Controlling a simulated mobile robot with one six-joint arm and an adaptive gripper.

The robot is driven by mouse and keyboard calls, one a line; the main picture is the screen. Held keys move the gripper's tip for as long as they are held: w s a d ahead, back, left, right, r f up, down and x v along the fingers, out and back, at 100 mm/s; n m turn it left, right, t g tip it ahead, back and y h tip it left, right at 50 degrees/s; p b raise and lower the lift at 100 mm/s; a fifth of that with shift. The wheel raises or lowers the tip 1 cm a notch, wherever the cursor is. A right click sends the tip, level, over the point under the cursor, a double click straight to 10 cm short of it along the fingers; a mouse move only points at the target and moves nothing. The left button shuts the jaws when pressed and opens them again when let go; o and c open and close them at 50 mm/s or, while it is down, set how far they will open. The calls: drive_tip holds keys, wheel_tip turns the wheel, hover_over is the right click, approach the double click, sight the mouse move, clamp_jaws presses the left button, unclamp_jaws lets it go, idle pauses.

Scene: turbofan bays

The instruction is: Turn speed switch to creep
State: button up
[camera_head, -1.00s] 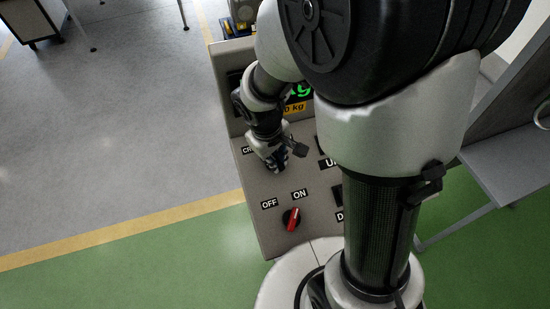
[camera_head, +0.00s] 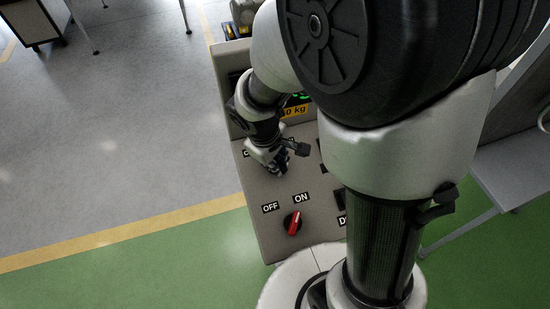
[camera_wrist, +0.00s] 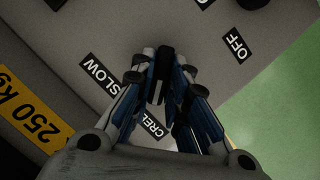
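The speed switch (camera_wrist: 164,60) is a black knob on the grey panel, seen in the wrist view between my fingers. The SLOW label (camera_wrist: 103,75) lies to its left. The CREEP label (camera_wrist: 153,127) lies below it, partly hidden by my fingers. My gripper (camera_wrist: 163,72) has its blue-padded fingers drawn in on both sides of the knob and appears shut on it. In the head view my gripper (camera_head: 279,161) is down at the panel's upper left, hiding the knob and most of the CREEP label.
A red switch (camera_head: 292,223) with OFF and ON labels sits nearer on the panel (camera_head: 268,190). A yellow kg label (camera_head: 297,110) is on the upright face behind. My arm hides the panel's right side. Open floor (camera_head: 110,130) lies to the left.

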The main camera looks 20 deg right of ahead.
drive_tip(key=o, duration=0.4)
drive_tip(key=shift+c, duration=0.2)
drive_tip(key=shift+r, duration=0.1)
drive_tip(key=v, duration=1.2)
drive_tip(key=shift+w, duration=0.1)
drive_tip(key=s+d+r+m+t+y+b, duration=0.2)
drive_tip(key=s+m, duration=0.4)
drive_tip(key=s, duration=0.7)
drive_tip(key=shift+s+d+r+m+t+b, duration=0.25)
drive_tip(key=shift+d+r+m+t+b, duration=0.2)
drive_tip(key=shift+r, duration=0.2)
